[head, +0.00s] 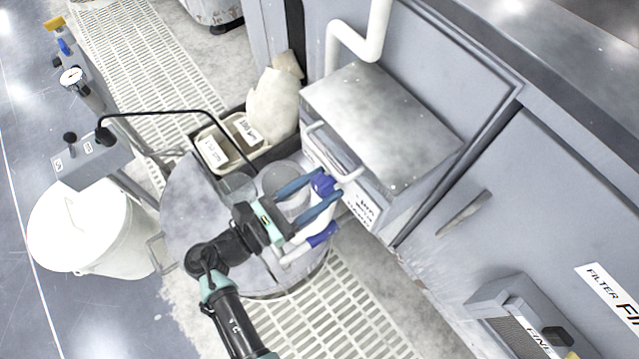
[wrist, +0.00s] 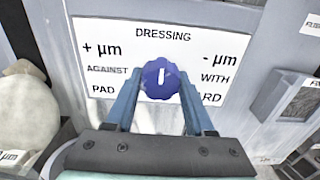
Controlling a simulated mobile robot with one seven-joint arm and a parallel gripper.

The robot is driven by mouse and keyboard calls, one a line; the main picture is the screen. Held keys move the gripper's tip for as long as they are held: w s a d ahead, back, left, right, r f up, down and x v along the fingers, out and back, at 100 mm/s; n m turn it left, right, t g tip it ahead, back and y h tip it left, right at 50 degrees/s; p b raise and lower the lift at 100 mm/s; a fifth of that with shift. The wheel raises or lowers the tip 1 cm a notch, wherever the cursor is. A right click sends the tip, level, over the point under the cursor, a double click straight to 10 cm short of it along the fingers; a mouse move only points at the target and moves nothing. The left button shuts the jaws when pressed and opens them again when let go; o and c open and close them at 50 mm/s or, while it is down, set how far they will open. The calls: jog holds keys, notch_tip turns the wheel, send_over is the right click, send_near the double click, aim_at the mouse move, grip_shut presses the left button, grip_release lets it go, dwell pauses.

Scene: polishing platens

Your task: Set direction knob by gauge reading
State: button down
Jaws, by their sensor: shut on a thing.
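The blue scalloped direction knob (wrist: 161,79) sits on a white panel headed DRESSING (wrist: 225,85) in the wrist view. Its white mark stands nearly upright. The panel reads "+ µm, against pad" on the left and "- µm, with" on the right, the last word partly hidden. My gripper (wrist: 159,86) has one blue finger on each side of the knob and is shut on it. In the head view my gripper (head: 326,190) reaches the knob (head: 322,184) beside the grey cabinet. A round dial gauge (head: 72,76) stands at upper left; its reading is too small to tell.
A round grey platen (head: 190,205) lies below my arm. A white bucket (head: 95,235) stands at left, near a grey control box (head: 92,160) with a black cable. Labelled trays (head: 212,150) sit behind. A white pipe (head: 360,40) and a metal-topped box (head: 385,110) are close to my gripper.

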jog(key=shift+m, duration=0.4)
jog(key=m, duration=0.3)
jog(key=shift+m, duration=2.5)
jog(key=shift+a, duration=0.1)
jog(key=shift+c, duration=1.3)
grip_release()
